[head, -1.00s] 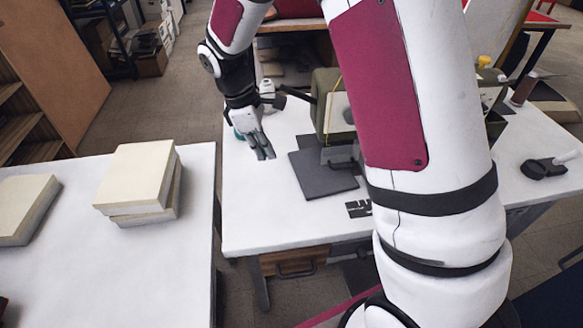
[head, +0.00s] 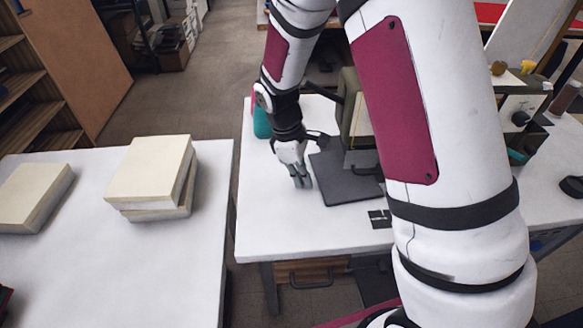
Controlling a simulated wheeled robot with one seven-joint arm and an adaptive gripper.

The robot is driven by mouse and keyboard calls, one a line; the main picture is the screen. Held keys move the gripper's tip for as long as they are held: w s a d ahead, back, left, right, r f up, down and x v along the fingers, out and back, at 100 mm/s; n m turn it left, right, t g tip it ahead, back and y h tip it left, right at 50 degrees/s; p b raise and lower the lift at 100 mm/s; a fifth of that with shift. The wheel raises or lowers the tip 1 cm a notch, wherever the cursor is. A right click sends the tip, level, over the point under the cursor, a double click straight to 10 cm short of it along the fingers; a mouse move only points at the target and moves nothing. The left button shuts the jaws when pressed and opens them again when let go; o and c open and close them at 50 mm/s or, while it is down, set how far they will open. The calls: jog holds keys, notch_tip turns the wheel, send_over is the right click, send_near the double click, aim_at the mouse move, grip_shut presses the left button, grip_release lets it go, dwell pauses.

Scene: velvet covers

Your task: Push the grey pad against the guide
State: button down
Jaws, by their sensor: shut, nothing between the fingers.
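The grey pad (head: 338,190) is a flat dark square on the white table, partly beneath the machine (head: 357,112) and partly hidden by my arm on its right. My gripper (head: 302,184) is shut and empty, fingers pointing down, low over the table just left of the pad's left edge. Whether the fingertips touch the pad or the table I cannot tell. I cannot make out the guide; the machine and my arm cover the area right of the pad.
A small black-and-white piece (head: 380,218) lies in front of the pad. A teal object (head: 261,122) stands behind my gripper. Cream blocks (head: 150,170) are stacked on the separate left table (head: 95,270). The white table's front left (head: 275,225) is clear.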

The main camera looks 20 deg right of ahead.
aim_at(320, 189)
jog(key=shift+s+d, duration=0.4)
jog(key=shift+d, duration=0.25)
jog(key=shift+s+d+p, duration=0.45)
jog(key=shift+s+d, duration=0.25)
jog(key=shift+d, duration=0.35)
jog(key=shift+w+a, duration=0.1)
jog(key=shift+w+a, duration=0.1)
jog(key=shift+a, duration=0.1)
jog(key=w+a, duration=0.1)
jog(key=w+a+r, duration=0.1)
jog(key=a, duration=0.1)
jog(key=shift+w+a, duration=0.15)
jog(key=shift+a, duration=0.05)
jog(key=s+v, duration=0.1)
jog(key=v, duration=0.7)
jog(key=shift+w+r+p, duration=0.35)
jog(key=shift+r+p, duration=0.1)
